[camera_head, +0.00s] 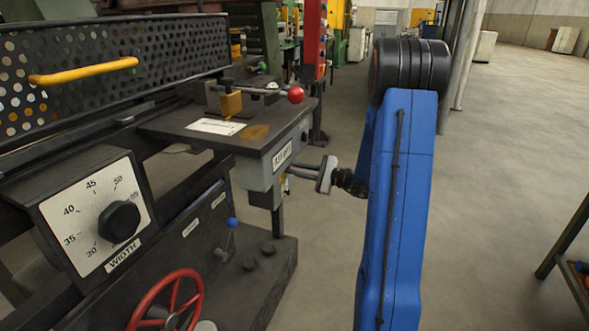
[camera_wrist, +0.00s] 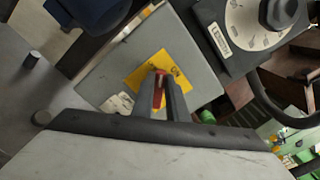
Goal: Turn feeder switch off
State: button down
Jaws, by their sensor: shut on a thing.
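The feeder switch is a red handle (camera_wrist: 158,95) on a yellow plate (camera_wrist: 178,76) fixed to a grey box, seen in the wrist view. The grey box (camera_wrist: 196,65) also shows in the head view (camera_head: 258,175), below a dark machine table. My gripper (camera_wrist: 160,82) has its two fingers closed together around the red handle, in front of the yellow plate. In the head view my gripper (camera_head: 288,172) reaches the right side of the box from the right. The switch itself is hidden there. Markings on the yellow plate are too small to read.
A black width knob (camera_head: 119,221) on a white dial sits at the left. A red handwheel (camera_head: 168,304) is below it. A red ball-ended lever (camera_head: 295,95) stands on the table. Open floor (camera_head: 500,170) lies to the right, with a dark rack (camera_head: 572,270) at the edge.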

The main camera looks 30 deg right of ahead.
jog(key=shift+s+a+f+n, duration=0.1)
jog(key=shift+f+n, duration=0.1)
jog(key=shift+n, duration=1.35)
jog(key=shift+s+a+f+n, duration=0.1)
jog(key=shift+f+n, duration=0.15)
jog(key=shift+n, duration=1.25)
jog(key=shift+f+n, duration=0.2)
jog(key=shift+n, duration=1.35)
jog(key=c, duration=1.7)
grip_release()
jog(key=shift+c, duration=0.2)
jog(key=shift+s, duration=0.1)
jog(key=v, duration=1.7)
jog(key=shift+s+d, duration=0.1)
jog(key=shift+d, duration=0.05)
